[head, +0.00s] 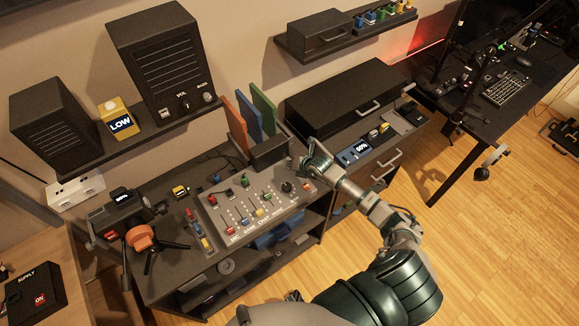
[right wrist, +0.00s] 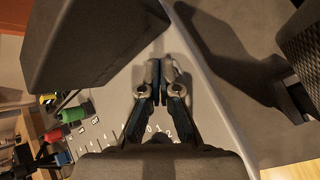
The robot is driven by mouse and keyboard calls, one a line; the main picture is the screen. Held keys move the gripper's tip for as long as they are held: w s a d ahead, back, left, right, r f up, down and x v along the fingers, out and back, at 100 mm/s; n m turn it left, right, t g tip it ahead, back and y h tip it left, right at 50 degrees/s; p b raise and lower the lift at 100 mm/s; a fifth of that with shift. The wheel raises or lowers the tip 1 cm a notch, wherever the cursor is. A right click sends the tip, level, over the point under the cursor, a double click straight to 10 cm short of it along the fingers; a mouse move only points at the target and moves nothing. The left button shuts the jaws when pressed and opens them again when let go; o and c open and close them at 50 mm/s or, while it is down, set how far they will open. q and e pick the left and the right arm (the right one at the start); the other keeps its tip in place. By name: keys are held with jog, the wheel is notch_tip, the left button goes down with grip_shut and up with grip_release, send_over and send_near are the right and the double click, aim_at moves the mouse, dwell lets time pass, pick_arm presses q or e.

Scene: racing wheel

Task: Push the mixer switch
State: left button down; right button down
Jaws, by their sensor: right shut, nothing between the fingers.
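The mixer (head: 262,222) is a grey sloped panel with red, green, white and yellow sliders and knobs, on the dark desk. A black knob (head: 288,187) and a small red switch (head: 306,186) sit near its right end. My right gripper (head: 308,160) is at the mixer's back right corner, just beyond the red switch. In the right wrist view its fingers (right wrist: 161,72) are together and empty over the panel's grey edge (right wrist: 205,100). Whether they touch the panel cannot be told. Green (right wrist: 74,114) and red knobs show at that view's left. My left gripper is not in view.
A dark box (head: 270,152) stands behind the mixer, close to my right gripper, and fills the upper left of the wrist view (right wrist: 95,40). Colored folders (head: 250,118) stand behind it. An orange object on a tripod (head: 141,237) is at left. Floor is open at right.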

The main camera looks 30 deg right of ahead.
jog(key=shift+r, duration=0.35)
notch_tip(320, 180, up, 6)
jog(key=p, duration=0.6)
jog(key=shift+r, duration=0.1)
